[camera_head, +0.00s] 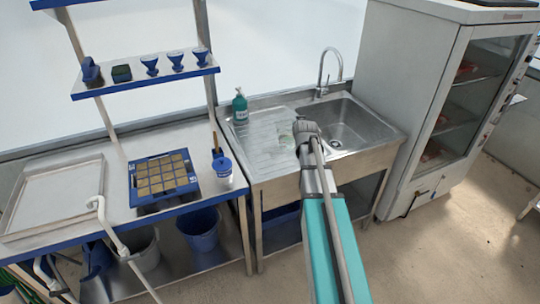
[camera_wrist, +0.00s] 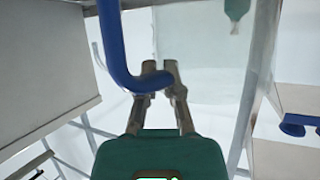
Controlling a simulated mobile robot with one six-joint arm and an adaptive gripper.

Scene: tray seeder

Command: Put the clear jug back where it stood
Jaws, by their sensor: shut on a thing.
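My gripper (camera_head: 306,128) is at the steel sink unit, over the border between the ridged drainboard (camera_head: 262,150) and the basin (camera_head: 345,125). In the wrist view my gripper (camera_wrist: 158,74) is closed on the end of a curved blue handle (camera_wrist: 113,50). The handle appears to belong to the clear jug, whose pale see-through wall (camera_wrist: 205,82) shows behind the fingers. In the head view the jug (camera_head: 286,138) is only a faint clear shape left of my gripper, partly hidden by it. I cannot tell whether its base touches the drainboard.
A teal bottle (camera_head: 240,105) stands at the drainboard's back left, and a tap (camera_head: 325,72) behind the basin. Left are a blue seed tray (camera_head: 135,196), a labelled cup (camera_head: 222,168) and an empty metal tray (camera_head: 60,195). A glass-doored cabinet (camera_head: 425,85) stands right.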

